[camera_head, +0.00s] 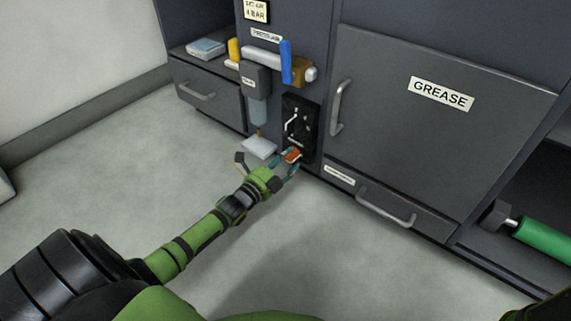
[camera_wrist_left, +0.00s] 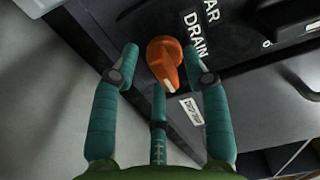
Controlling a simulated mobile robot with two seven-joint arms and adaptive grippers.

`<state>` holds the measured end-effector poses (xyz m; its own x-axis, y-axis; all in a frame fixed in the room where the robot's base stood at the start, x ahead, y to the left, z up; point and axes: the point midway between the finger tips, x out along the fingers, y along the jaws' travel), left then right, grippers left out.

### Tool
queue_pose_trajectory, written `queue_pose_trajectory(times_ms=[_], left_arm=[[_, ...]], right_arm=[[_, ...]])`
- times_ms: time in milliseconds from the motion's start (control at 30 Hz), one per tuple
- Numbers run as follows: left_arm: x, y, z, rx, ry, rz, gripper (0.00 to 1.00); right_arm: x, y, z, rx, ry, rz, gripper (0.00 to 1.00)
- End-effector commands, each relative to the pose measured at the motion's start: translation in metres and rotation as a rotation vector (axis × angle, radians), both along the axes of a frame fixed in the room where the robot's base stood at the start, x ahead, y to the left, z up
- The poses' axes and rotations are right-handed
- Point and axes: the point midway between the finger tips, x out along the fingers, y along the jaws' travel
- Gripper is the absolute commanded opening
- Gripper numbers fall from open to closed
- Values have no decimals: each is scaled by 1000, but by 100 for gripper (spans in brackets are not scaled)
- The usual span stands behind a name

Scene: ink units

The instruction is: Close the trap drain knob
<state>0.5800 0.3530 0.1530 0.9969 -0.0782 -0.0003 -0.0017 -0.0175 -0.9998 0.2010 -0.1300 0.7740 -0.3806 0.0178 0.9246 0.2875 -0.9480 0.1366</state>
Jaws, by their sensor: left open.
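The orange trap drain knob (camera_wrist_left: 167,62) sits on a black panel with a white "DRAIN" label beside it in the left wrist view. A pale mark shows on its lower end. In the head view the knob (camera_head: 292,155) shows low on the black panel (camera_head: 299,122). My left gripper (camera_wrist_left: 160,70) is open, with its teal fingers spread around the knob. I see gaps between the side fingers and the knob in the wrist view; whether the lower middle finger touches it, I cannot tell. In the head view my left gripper (camera_head: 285,164) is at the panel's lower edge. My right gripper is not in view.
A filter bowl (camera_head: 258,108) hangs left of the panel, above a small white tray (camera_head: 259,148). A blue lever (camera_head: 286,62) is above. The grease cabinet door (camera_head: 436,115) with its handle (camera_head: 341,107) is close on the right. The floor in front is clear.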

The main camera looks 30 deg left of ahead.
Motion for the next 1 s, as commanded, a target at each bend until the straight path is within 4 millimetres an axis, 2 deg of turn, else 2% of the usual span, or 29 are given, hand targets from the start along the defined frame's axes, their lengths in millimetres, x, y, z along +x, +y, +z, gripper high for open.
queue_pose_trajectory(times_ms=[100,133,233,267,667,867,1000], left_arm=[[0,0,0,0,0,0,46],[0,0,0,0,0,0,42],[0,0,0,0,0,0,2],[0,0,0,0,0,0,0],[0,0,1,-36,3,0,0],[0,-1,3,-140,12,0,0],[0,-1,4,-252,21,0,0]], right_arm=[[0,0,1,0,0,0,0],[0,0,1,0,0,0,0],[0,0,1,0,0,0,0],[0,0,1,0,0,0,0],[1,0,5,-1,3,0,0],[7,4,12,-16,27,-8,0],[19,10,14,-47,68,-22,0]])
